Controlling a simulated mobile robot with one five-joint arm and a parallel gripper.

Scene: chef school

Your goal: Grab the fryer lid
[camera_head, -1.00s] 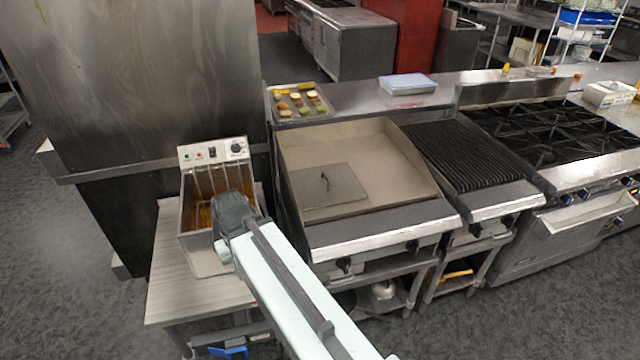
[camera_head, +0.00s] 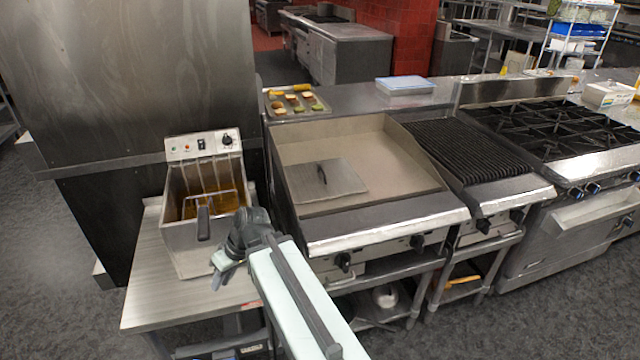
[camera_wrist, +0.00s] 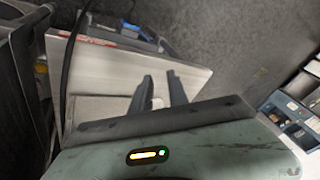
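The fryer lid (camera_head: 326,181) is a flat grey square plate with a dark upright handle (camera_head: 321,173). It lies on the left part of the griddle (camera_head: 390,165). My gripper (camera_head: 219,275) is left of the griddle, in front of the fryer (camera_head: 190,225) and above the small steel table, pointing down and left. It is apart from the lid. In the wrist view the two dark fingers of my gripper (camera_wrist: 160,88) stand apart with nothing clearly between them. The lid does not show clearly in the wrist view.
The fryer has a basket with a dark handle (camera_head: 203,222) sticking out in front. The steel table (camera_head: 150,290) has free room left of it. A tray of food pieces (camera_head: 294,103) and a blue-white box (camera_head: 405,86) stand behind the griddle. A grill (camera_head: 465,150) is at right.

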